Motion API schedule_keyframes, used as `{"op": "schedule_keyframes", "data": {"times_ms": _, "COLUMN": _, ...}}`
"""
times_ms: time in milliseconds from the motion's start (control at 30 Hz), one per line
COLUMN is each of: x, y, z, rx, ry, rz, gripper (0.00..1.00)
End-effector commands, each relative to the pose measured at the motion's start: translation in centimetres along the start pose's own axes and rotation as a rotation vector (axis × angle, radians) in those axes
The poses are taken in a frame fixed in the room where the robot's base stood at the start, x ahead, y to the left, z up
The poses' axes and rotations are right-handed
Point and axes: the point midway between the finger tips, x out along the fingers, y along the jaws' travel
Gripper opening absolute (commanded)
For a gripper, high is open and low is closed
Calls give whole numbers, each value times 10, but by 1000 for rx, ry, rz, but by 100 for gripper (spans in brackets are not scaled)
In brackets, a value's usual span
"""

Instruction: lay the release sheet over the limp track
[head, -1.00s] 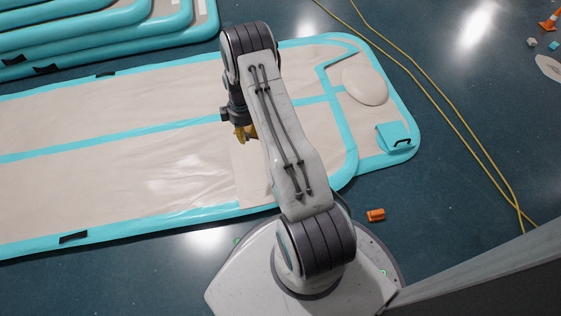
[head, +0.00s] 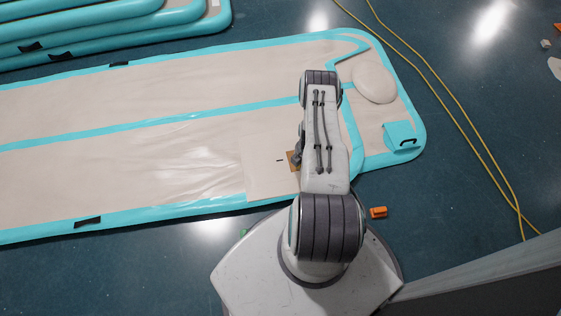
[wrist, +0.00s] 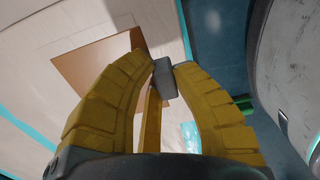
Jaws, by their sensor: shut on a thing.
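The limp track (head: 110,110) is a long beige mat with turquoise borders, lying flat across the left and middle of the head view. My arm hides the sheet's right side in the head view.
A round beige cushion-like piece (head: 375,82) and a turquoise flap with a black handle (head: 402,137) are at the track's right end. An orange block (head: 378,212) lies on the floor. Yellow cables (head: 450,110) run at right. Stacked tracks (head: 110,35) are at upper left.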

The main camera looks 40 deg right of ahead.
Motion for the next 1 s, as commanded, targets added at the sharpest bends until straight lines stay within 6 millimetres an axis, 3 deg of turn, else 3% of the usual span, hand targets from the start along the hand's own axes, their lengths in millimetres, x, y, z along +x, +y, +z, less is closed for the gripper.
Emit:
{"op": "schedule_keyframes", "data": {"times_ms": 500, "x": 50, "y": 53, "z": -45, "rx": -12, "ry": -4, "rz": 2, "gripper": 1}}
{"op": "schedule_keyframes", "data": {"times_ms": 1000, "x": 69, "y": 85, "z": -73, "rx": -8, "ry": -6, "rz": -1, "gripper": 1}}
